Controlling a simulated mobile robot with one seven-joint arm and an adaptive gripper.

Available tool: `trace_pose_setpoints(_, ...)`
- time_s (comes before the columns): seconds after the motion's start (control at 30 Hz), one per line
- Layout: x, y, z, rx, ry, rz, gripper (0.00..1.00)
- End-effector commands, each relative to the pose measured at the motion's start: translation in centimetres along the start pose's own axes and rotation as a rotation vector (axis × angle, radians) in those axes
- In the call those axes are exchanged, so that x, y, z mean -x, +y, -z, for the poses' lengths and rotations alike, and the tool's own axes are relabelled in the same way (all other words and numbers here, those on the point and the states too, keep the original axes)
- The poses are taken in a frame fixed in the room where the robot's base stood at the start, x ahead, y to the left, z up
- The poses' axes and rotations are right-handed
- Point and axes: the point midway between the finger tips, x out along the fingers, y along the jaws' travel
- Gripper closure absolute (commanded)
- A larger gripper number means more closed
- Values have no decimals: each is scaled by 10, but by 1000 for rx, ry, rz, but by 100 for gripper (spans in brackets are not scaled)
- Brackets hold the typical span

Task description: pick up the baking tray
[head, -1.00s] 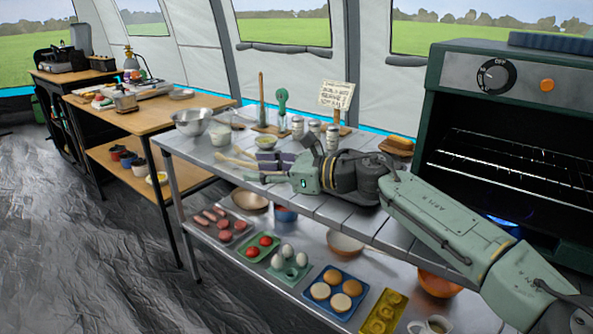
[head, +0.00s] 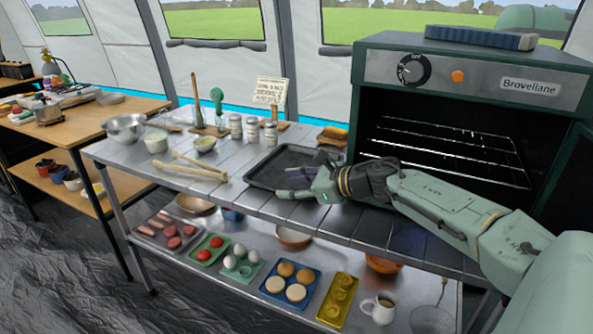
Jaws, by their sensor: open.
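The baking tray (head: 274,166) is a flat, dark, rimmed tray lying on the grey slatted counter in front of the oven's left side. It looks empty. My gripper (head: 292,183) is at the tray's front right part, fingers pointing left with dark purplish pads. The fingers are open and nothing is seen between them. My gripper and wrist hide the tray's front right corner. I cannot tell whether the fingers touch the tray or hover above it.
The open oven (head: 450,140) with wire racks stands right of the tray. Wooden utensils (head: 190,172) lie to its left. Shakers (head: 253,130), a sign (head: 270,91) and a board with bread (head: 333,137) stand behind. Food trays fill the shelf below.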

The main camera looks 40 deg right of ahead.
Motion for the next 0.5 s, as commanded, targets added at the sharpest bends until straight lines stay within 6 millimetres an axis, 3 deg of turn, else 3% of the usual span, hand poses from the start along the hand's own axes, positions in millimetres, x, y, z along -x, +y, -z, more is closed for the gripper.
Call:
trace_pose_setpoints(0.2,-30,-2,1,1,-1,-2,57)
trace_pose_setpoints(0.5,-35,-2,2,0,-2,-1,57)
